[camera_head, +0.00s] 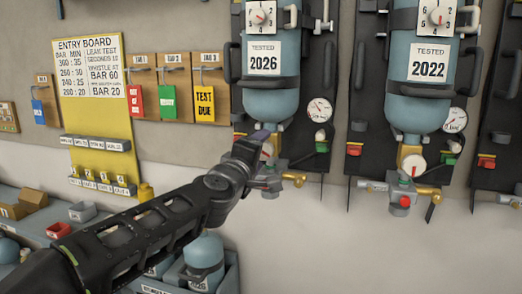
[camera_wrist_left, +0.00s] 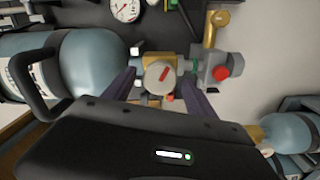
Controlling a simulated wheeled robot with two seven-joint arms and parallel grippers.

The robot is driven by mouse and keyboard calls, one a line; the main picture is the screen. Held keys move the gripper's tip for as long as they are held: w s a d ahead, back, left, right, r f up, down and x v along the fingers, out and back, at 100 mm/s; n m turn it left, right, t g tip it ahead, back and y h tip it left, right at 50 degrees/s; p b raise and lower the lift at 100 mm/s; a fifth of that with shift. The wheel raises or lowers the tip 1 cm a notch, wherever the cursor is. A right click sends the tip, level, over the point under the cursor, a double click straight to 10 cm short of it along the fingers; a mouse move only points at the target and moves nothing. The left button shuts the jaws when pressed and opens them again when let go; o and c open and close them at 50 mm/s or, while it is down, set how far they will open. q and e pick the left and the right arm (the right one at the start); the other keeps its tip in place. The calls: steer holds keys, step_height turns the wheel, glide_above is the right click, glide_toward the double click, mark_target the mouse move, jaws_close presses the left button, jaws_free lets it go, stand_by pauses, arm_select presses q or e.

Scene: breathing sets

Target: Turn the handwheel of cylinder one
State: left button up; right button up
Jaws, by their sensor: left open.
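The blue-grey cylinder marked 2026 (camera_head: 265,95) hangs upside down on a dark wall board, its valve at the bottom. My left gripper (camera_head: 262,146) is at that valve and hides much of it in the head view. In the left wrist view the round beige handwheel with a red mark (camera_wrist_left: 162,76) sits between the open fingers of my left gripper (camera_wrist_left: 161,82), one finger on each side. I cannot tell whether they touch it. The brass and grey valve body (camera_wrist_left: 209,62) with a red knob is beside it. My right gripper is not in view.
A second cylinder marked 2022 (camera_head: 425,90) hangs to the right, with its own beige wheel (camera_head: 413,165). A white dial gauge (camera_head: 319,110) is beside the first cylinder. Tags and a yellow entry board (camera_head: 92,85) are at left. Crated cylinders (camera_head: 203,262) stand below.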

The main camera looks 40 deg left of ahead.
arm_select(q)
steer(key=v, duration=0.6)
steer(key=shift+s+p, duration=0.2)
steer(key=shift+p, duration=0.1)
steer(key=shift+d, duration=0.1)
stand_by(3.9)
